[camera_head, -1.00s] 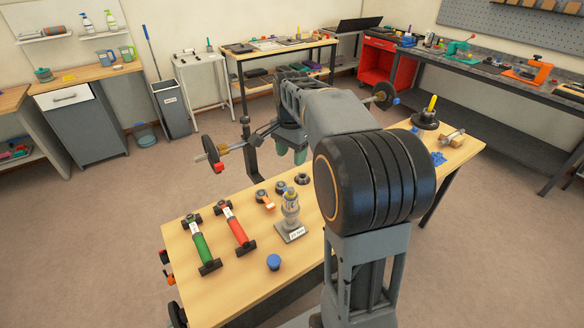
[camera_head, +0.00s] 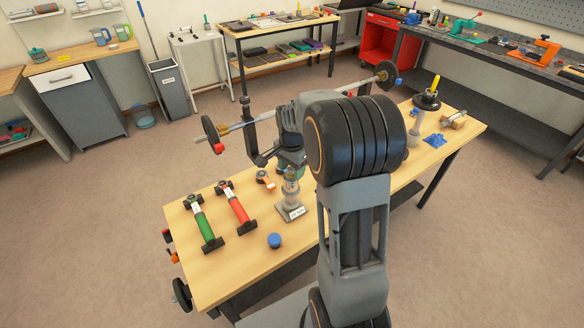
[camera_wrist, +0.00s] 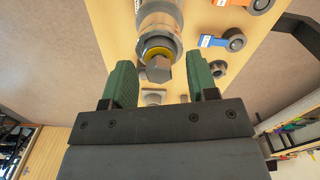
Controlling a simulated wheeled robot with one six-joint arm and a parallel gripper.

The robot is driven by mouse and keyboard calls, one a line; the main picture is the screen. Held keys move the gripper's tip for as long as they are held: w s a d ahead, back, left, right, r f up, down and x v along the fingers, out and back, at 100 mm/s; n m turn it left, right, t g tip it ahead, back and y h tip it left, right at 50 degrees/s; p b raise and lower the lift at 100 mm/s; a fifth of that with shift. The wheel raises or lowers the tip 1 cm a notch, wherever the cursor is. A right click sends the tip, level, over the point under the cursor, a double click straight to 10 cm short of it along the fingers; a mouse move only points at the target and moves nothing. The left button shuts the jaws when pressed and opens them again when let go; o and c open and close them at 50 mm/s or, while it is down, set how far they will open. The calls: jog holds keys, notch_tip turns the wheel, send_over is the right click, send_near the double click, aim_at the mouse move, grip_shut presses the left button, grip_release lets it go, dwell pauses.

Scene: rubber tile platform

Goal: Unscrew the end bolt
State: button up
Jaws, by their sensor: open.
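A grey cylindrical sleeve (camera_head: 291,190) stands upright on a labelled square base (camera_head: 291,212) on the wooden bench. In the wrist view the sleeve (camera_wrist: 158,22) ends in a yellow ring (camera_wrist: 157,51) and a grey hex bolt (camera_wrist: 159,70). My gripper (camera_head: 289,167) is over the top of the sleeve, which hides the bolt in the head view. In the wrist view my gripper (camera_wrist: 160,75) is open, its two green fingers on either side of the bolt with a visible gap each side. I cannot tell the bolt's exact depth between them.
A green-handled dumbbell (camera_head: 204,226) and a red-handled one (camera_head: 238,209) lie left of the stand. A blue cap (camera_head: 274,240) lies in front. A barbell (camera_head: 238,127) runs behind my gripper. A black disc post (camera_head: 427,103) and blue pieces (camera_head: 435,140) are at right.

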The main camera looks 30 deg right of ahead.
jog(key=shift+f, duration=0.1)
jog(key=c, duration=0.8)
jog(key=o, duration=0.8)
